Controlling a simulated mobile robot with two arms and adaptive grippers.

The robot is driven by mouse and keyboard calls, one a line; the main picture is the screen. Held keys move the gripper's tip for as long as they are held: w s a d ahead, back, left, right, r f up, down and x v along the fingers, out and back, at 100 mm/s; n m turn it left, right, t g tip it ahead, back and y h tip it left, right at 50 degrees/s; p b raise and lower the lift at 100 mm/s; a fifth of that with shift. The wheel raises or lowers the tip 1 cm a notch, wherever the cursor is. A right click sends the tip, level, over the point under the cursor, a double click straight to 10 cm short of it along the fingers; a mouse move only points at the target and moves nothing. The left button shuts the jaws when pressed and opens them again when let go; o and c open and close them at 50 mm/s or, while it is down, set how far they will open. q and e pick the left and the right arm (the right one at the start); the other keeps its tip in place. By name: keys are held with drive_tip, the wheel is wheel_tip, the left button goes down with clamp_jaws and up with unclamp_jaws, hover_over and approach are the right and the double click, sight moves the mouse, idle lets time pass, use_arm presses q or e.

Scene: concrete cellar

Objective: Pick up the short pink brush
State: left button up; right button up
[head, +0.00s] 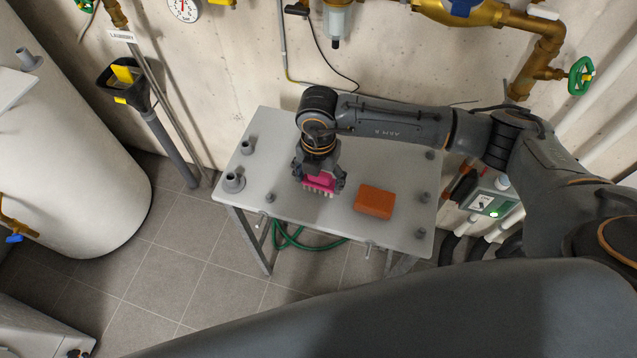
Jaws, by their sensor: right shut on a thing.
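The short pink brush (319,183) is over the middle of the grey table (278,128), with its pale bristles facing the front of the table. My right gripper (319,181) reaches down from above with one finger on each side of the brush and is shut on it. I cannot tell whether the brush touches the tabletop or is held just above it. The fingers hide the ends of the brush. My left gripper does not show.
An orange-brown block (374,202) lies on the table to the right of the brush. Grey pipe fittings (234,182) stand at the table's left end, with small pegs near its edges. A green hose (290,238) hangs below. The concrete wall with brass pipes (545,48) is behind.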

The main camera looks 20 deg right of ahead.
drive_tip(key=s+a+r+b, duration=0.3)
drive_tip(key=s+a+r, duration=0.6)
drive_tip(key=s+r, duration=0.1)
drive_tip(key=shift+s+r+b, duration=0.3)
drive_tip(key=shift+s+b, duration=0.05)
